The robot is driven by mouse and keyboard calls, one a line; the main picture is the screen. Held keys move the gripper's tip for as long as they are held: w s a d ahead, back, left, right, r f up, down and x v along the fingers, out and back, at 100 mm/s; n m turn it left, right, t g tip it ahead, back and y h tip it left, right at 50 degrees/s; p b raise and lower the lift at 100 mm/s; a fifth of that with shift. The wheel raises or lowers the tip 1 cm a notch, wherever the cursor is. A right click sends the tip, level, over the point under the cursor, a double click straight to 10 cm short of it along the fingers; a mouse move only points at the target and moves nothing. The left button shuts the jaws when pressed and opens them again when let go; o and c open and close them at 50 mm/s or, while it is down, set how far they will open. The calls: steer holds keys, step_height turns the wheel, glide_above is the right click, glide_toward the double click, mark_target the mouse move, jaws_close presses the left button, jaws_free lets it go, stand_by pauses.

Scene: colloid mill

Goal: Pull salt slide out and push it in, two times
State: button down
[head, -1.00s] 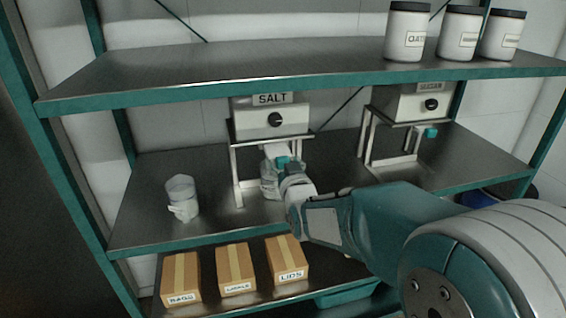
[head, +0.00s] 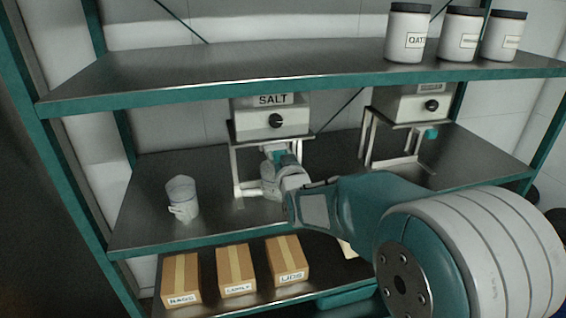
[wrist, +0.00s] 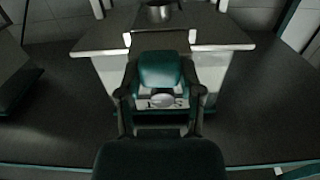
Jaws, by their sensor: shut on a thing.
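The salt dispenser (head: 272,122) stands on the middle shelf, a light box with a dark knob and a SALT label on a metal stand. The slide's teal handle (head: 280,156) is under the box at its front. My gripper (head: 279,166) reaches it from the front right and is shut on it. In the wrist view the teal handle (wrist: 161,70) sits between both fingers of my gripper (wrist: 161,92). The rest of the slide is mostly hidden by my gripper and the box, so how far it is out is hard to tell.
A second dispenser (head: 412,103) stands to the right. Labelled jars (head: 408,35) are on the top shelf (head: 200,75). Cardboard boxes (head: 236,270) line the lower shelf.

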steer(key=shift+w+a, duration=0.15)
steer(key=shift+w, duration=0.35)
steer(key=shift+c, duration=1.2)
jaws_free()
steer(key=shift+s, duration=0.1)
steer(key=v, duration=1.1)
steer(key=shift+s, duration=0.35)
